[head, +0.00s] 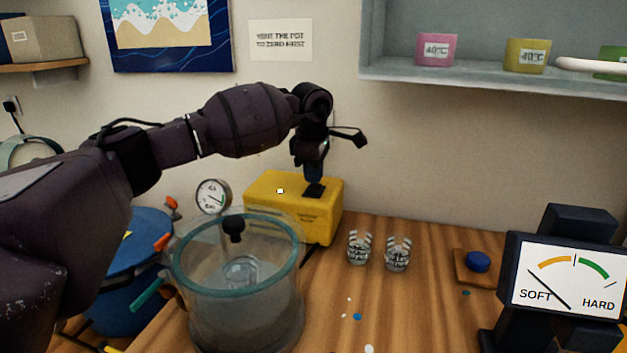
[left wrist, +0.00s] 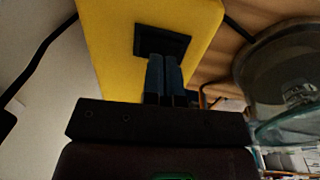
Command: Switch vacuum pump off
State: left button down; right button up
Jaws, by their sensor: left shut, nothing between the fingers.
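The vacuum pump (head: 268,208) is a yellow box on the bench against the wall, with a small lit spot on its top. A black rocker switch (head: 314,190) sits on its top right. My left gripper (head: 314,180) points down at the switch, its fingertips at or just above it. In the left wrist view, the shut, empty dark blue fingers (left wrist: 164,62) reach the near edge of the black switch (left wrist: 150,41) on the yellow pump (left wrist: 105,60). I cannot tell whether they touch it or which way it is set. My right gripper is out of view.
The clear vacuum pot (head: 240,310) with a teal rim and a gauge (head: 213,196) stands in front of the pump. Two small glasses (head: 359,248) stand right of it. A SOFT/HARD meter (head: 567,275) stands at the right. A shelf (head: 480,78) overhangs the back.

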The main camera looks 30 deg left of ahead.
aim_at(315, 189)
pick_arm(q)
notch_tip(315, 189, up, 9)
jog(key=s, duration=0.1)
jog(key=shift+d+p, duration=0.2)
jog(key=shift+p, duration=0.2)
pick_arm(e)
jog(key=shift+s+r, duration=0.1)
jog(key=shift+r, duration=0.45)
pick_arm(q)
jog(key=shift+s+f, duration=0.1)
jog(key=shift+f, duration=0.05)
jog(key=f+b, duration=0.1)
jog(key=f, duration=0.2)
jog(key=w+f+b, duration=0.1)
jog(key=f, duration=0.2)
jog(key=w+f+b, duration=0.1)
jog(key=f, duration=0.1)
jog(key=shift+w+a+f, duration=0.25)
jog(key=shift+f, duration=0.15)
jog(key=shift+w+f, duration=0.1)
jog(key=shift+f, duration=0.65)
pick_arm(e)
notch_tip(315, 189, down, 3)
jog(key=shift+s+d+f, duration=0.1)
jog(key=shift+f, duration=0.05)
pick_arm(q)
jog(key=shift+f, duration=0.1)
